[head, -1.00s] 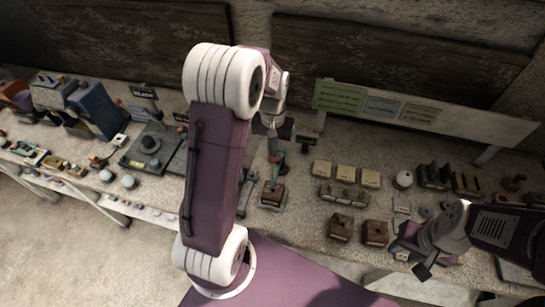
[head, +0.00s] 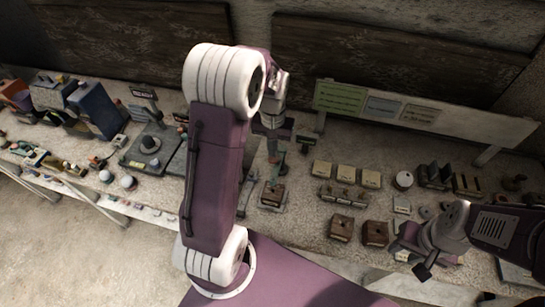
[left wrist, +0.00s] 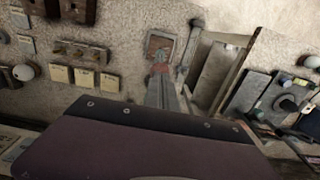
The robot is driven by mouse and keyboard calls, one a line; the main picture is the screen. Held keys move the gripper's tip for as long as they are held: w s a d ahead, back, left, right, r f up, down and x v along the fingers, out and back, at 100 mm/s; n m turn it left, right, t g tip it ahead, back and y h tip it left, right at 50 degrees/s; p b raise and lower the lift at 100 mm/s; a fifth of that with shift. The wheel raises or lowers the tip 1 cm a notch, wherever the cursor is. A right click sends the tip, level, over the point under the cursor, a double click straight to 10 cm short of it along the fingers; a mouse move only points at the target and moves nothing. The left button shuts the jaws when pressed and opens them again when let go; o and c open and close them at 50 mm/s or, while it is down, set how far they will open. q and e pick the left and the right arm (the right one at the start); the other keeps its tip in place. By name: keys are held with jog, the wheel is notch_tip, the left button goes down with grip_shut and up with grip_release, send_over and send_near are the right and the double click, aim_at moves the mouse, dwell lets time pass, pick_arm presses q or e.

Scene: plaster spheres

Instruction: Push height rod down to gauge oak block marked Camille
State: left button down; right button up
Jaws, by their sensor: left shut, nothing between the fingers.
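A brown wooden block (head: 272,194) sits on a small gauge stand on the bench, below my left gripper (head: 275,158). In the left wrist view, the block (left wrist: 160,46) lies just beyond the tip of my left gripper (left wrist: 160,70), which is shut and empty. Two more brown blocks (head: 342,228) (head: 375,234) stand nearer the front. No name on any block is readable. My right gripper (head: 424,268) hangs low at the right, its jaws unclear.
Three pale blocks (head: 345,174) and a wooden rack (head: 342,194) stand right of the gauge. A white sphere (head: 403,180) is farther right. A long sign board (head: 425,112) stands behind. A dark device (head: 150,147) and blue bin (head: 96,108) stand at the left.

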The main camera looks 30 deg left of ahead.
dwell(0.6)
pick_arm(q)
notch_tip(320, 180, down, 9)
jog(key=b, duration=0.6)
jog(key=shift+r, duration=0.15)
dwell(1.7)
jog(key=shift+r, duration=0.1)
dwell(1.2)
notch_tip(320, 180, up, 12)
jog(key=p, duration=1)
jog(key=shift+f+p, duration=0.2)
jog(key=shift+p, duration=0.1)
jog(key=s+d+f+m+b, duration=0.1)
jog(key=s+d+f+b, duration=0.2)
jog(key=s+f+b, duration=0.3)
jog(key=s+d+f+m+t+b, duration=0.1)
jog(key=s+d+f+b, duration=0.3)
jog(key=f+b, duration=0.6)
jog(key=s+b, duration=0.1)
jog(key=s, duration=0.1)
jog(key=shift+s+d, duration=0.25)
jog(key=shift+s, duration=0.1)
